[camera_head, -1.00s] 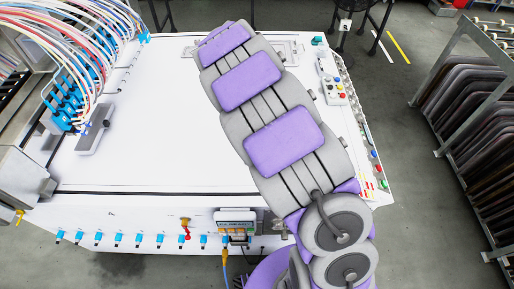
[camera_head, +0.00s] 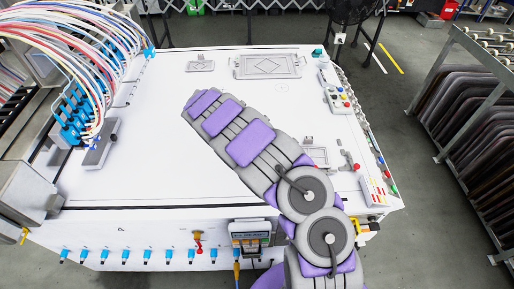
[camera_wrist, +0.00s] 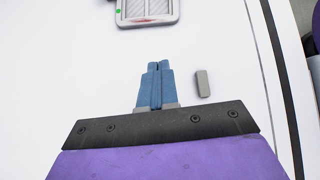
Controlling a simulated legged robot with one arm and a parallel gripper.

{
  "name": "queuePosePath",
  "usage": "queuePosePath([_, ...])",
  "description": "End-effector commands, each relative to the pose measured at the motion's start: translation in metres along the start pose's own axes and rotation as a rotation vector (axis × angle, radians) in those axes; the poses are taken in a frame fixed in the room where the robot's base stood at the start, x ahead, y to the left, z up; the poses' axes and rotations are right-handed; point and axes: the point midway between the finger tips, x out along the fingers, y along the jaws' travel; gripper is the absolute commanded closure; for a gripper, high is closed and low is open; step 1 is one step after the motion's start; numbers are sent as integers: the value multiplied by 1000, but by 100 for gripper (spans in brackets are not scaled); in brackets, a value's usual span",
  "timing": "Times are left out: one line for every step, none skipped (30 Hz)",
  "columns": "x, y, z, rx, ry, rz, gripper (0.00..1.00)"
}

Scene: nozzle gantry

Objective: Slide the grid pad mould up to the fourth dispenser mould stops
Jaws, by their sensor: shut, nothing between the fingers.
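In the wrist view, my gripper (camera_wrist: 157,66) has its blue fingers shut together, empty, over the white table top. Ahead of the fingertips, cut off by the top edge, lies a grey mould with a grid-like inside (camera_wrist: 148,10) and a green dot on its corner. It is apart from the fingers. A small grey block (camera_wrist: 203,84) lies to the right of the fingers.
The white table (camera_head: 150,160) is clear between the dispensers and my arm. Framed grey plates (camera_head: 268,66) (camera_head: 200,66) lie at the back. A red-tipped clamp (camera_head: 350,162) and control box (camera_head: 335,98) are at the right. Hoses (camera_head: 85,35) arch over the dispensers.

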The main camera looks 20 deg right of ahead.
Motion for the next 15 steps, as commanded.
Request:
queuePosePath([12, -1, -2, -1, -3, -2, 100])
queuePosePath([17, -1, -3, 0, -5, -2, 100])
queuePosePath([24, -2, -4, 0, -7, -2, 100])
queuePosePath([29, -2, -5, 1, -8, -2, 100])
queuePosePath([34, -2, -5, 2, -9, -1, 100])
queuePosePath([41, -2, -6, 2, -8, 0, 100])
queuePosePath([46, -2, -6, 2, -8, 1, 100])
queuePosePath([52, -2, -7, 3, -8, 2, 100])
queuePosePath([59, -2, -7, 3, -8, 1, 100])
queuePosePath([64, -2, -7, 3, -9, 1, 100])
queuePosePath([67, -2, -3, 4, -10, 1, 100])
queuePosePath([71, -3, 3, 5, -11, -1, 100])
queuePosePath([75, -3, 7, 4, -10, -1, 100])
queuePosePath([78, -2, 11, 4, -8, 0, 100])
queuePosePath([81, -2, 14, 5, -6, 2, 100])
